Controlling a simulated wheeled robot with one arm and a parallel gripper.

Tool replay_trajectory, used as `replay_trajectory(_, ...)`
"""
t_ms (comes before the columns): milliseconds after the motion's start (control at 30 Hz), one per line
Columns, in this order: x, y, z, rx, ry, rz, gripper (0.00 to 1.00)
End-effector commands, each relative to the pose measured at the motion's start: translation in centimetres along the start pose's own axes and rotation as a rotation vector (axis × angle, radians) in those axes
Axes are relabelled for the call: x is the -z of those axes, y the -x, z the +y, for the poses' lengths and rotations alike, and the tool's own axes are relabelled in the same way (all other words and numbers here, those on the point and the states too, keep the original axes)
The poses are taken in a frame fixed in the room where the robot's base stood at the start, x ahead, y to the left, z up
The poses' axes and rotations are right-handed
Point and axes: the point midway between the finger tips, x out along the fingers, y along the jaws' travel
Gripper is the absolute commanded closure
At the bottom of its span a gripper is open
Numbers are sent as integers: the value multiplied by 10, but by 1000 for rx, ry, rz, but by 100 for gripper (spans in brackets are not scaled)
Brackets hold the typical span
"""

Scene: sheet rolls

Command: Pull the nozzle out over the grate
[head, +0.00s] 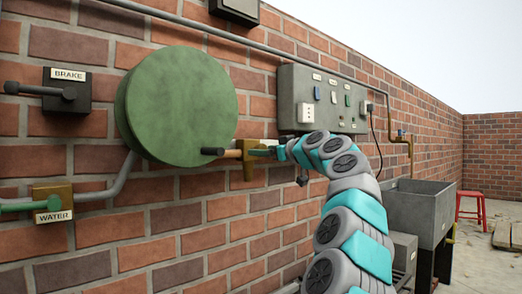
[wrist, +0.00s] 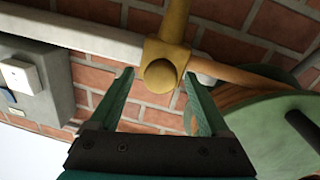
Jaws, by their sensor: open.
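The brass nozzle (head: 248,163) hangs on the brick wall at the right edge of the green hose reel (head: 180,105), with a short brown hose length (head: 232,154) joining it from the reel side. In the wrist view the nozzle (wrist: 163,68) shows as a yellow body with a round knob, and the reel (wrist: 275,125) is at the right. My gripper (head: 271,150) is at the nozzle's right side in the head view. In the wrist view my gripper (wrist: 160,76) is open, one green finger either side of the knob; contact cannot be told. No grate is visible.
A brake lever box (head: 67,91) and a water valve (head: 53,204) are on the wall at left. A grey electrical panel (head: 322,98) is behind my arm. A grey sink (head: 418,205) and a red stool (head: 472,206) stand at right, with open floor beyond.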

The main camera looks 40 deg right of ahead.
Motion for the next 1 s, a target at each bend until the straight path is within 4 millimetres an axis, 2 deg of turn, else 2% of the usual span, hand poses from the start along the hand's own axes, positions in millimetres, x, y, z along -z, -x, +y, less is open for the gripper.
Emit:
replay_trajectory(200, -1, -16, -1, 2, -1, -3, 19)
replay_trajectory(633, -1, -20, -1, 2, -1, -1, 21)
replay_trajectory(1000, -1, -20, -1, 2, -1, -2, 62)
